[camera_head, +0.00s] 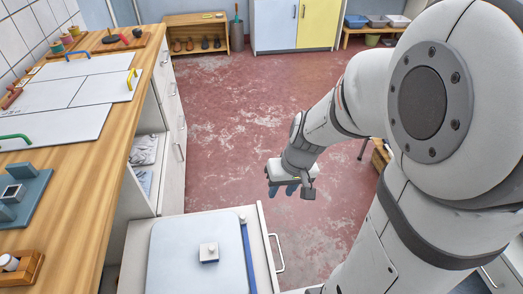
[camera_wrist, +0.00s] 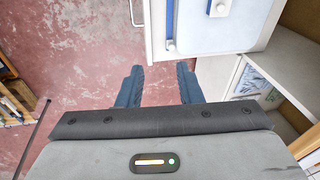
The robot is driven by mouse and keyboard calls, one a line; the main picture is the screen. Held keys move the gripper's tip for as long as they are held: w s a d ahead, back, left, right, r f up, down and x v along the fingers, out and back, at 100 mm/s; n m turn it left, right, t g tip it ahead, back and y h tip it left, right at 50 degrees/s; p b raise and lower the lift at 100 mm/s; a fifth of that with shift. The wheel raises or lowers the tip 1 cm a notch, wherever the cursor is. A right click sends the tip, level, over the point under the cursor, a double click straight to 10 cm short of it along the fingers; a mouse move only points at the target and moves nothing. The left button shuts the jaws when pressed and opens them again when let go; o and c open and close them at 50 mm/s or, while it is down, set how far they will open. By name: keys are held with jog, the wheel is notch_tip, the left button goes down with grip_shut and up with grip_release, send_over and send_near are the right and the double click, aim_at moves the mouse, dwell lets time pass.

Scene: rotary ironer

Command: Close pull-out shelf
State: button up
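The pull-out shelf (camera_head: 136,245) juts out from under the wooden counter at the bottom of the head view. It is a white tray with a pale blue panel, a small white block with a knob and a blue strip along one side. Its bar handle (camera_head: 281,252) is on the front face, at the right. In the wrist view the shelf (camera_wrist: 232,42) is at upper right and its handle (camera_wrist: 132,12) at top centre. My gripper (camera_head: 286,190) is in the air beyond the shelf's far front corner. In the wrist view my gripper (camera_wrist: 160,84) is open and empty, apart from the handle.
The wooden counter (camera_head: 92,212) runs along the left, with white lidded panels (camera_head: 70,92) on it. An open cubby (camera_head: 147,158) with folded cloth and drawers lie beyond the shelf. A wooden shoe rack (camera_head: 197,33) stands far back. The red floor between is clear.

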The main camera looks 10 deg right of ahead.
notch_tip(320, 180, down, 16)
jog(key=w+d+b, duration=0.1)
jog(key=w+b, duration=0.2)
jog(key=b, duration=0.1)
jog(key=g+b, duration=0.1)
jog(key=b, duration=0.3)
send_near(279, 246)
jog(key=shift+m, duration=0.4)
jog(key=shift+w+a+f+b, duration=0.1)
jog(key=shift+a+f+b, duration=0.15)
jog(key=shift+f+b, duration=0.75)
jog(key=shift+a+f+b, duration=0.2)
jog(key=shift+f+b, duration=0.25)
jog(key=shift+f, duration=1.1)
jog(key=shift+a+f+b, duration=0.25)
jog(key=shift+f+b, duration=0.45)
jog(key=shift+f, duration=0.6)
jog(key=shift+c, duration=0.5)
grip_shut()
